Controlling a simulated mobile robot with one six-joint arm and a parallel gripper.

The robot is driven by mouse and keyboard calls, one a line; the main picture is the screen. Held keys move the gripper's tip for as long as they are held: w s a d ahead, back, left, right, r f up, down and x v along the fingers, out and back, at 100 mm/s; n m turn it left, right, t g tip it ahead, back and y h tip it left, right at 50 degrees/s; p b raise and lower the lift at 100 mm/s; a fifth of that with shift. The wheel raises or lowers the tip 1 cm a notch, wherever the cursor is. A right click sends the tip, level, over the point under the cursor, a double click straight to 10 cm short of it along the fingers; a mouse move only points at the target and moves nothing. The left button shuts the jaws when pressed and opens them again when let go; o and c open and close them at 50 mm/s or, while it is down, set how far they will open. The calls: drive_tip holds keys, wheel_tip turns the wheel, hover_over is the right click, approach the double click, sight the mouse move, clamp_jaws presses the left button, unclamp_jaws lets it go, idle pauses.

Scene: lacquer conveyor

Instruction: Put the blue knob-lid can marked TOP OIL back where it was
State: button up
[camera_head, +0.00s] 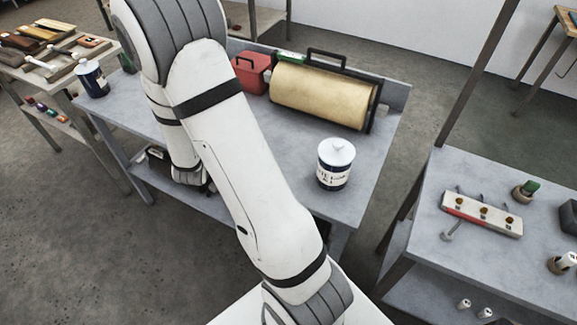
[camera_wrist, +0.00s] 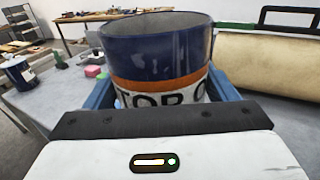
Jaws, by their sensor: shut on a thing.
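My gripper (camera_wrist: 163,88) is shut on a dark blue can (camera_wrist: 155,55) with an orange band and a pale label reading TOP O, the rest cut off. It stands upright between the two blue fingers in the wrist view. Its top shows a rim with a greyish inside; I see no knob lid on it. In the head view my arm hides the gripper and the held can. I cannot tell whether the can touches the bench (camera_head: 290,190). Another can (camera_head: 336,163), with a white knob lid and dark blue base, stands on the bench's right part.
A beige roll (camera_head: 320,95) and a red box (camera_head: 251,72) stand along the bench's back. A blue can (camera_head: 92,78) stands at the far left, near a tool table (camera_head: 62,70). A right-hand bench (camera_head: 480,265) holds a rack (camera_head: 482,215). Bench surface near the white-lidded can is clear.

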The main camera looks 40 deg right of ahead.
drive_tip(key=s+d+f+m+g+h+b, duration=0.35)
drive_tip(key=s+d+m+g, duration=0.2)
drive_tip(key=d+g, duration=0.2)
drive_tip(key=s+d+f+m+g+h+b, duration=0.2)
drive_tip(key=s+d+m+g+h+b, duration=0.15)
drive_tip(key=s+d+g, duration=0.35)
drive_tip(key=shift+m+t+y, duration=0.4)
drive_tip(key=shift+t, duration=0.05)
drive_tip(key=shift+s+d+f+b, duration=0.1)
drive_tip(key=shift+d+f+b, duration=0.1)
drive_tip(key=shift+f, duration=1.3)
drive_tip(key=shift+s+d+f+b, duration=0.1)
drive_tip(key=shift+d+f+b, duration=0.1)
drive_tip(key=shift+f, duration=1.35)
drive_tip(key=shift+d+f+b, duration=0.15)
drive_tip(key=shift+f+b, duration=0.05)
drive_tip(key=shift+f, duration=1.3)
drive_tip(key=shift+f, duration=0.2)
drive_tip(key=o, duration=1.3)
drive_tip(key=shift+r, duration=0.15)
